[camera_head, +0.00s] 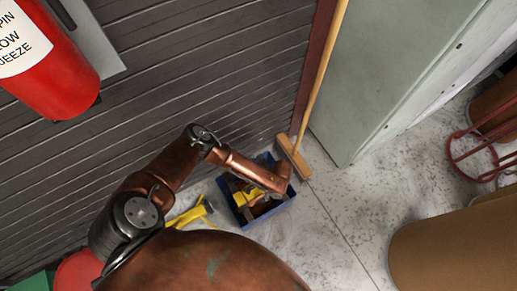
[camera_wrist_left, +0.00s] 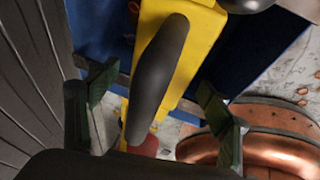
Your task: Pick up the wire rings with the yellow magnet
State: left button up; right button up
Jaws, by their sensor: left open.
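A yellow tool with a dark grip (camera_wrist_left: 160,75), which looks like the magnet, lies between the fingers of my left gripper (camera_wrist_left: 157,90) in the left wrist view. The fingers are open on either side of it, with gaps showing. In the head view, my left arm reaches down to a blue bin (camera_head: 231,207), and yellow (camera_head: 246,197) shows inside, partly covered by the arm. The bin's blue wall (camera_wrist_left: 98,30) also shows in the left wrist view. My right gripper is not in view.
Another yellow object (camera_head: 190,213) lies on the floor left of the bin. A broom (camera_head: 294,157) leans just behind the bin's right side. Dark slatted wall (camera_head: 190,70) stands behind. A brown drum (camera_head: 455,250) is at right, with clear concrete floor between.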

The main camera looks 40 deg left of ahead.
pick_arm(q)
jog(key=shift+c, duration=0.6)
grip_shut()
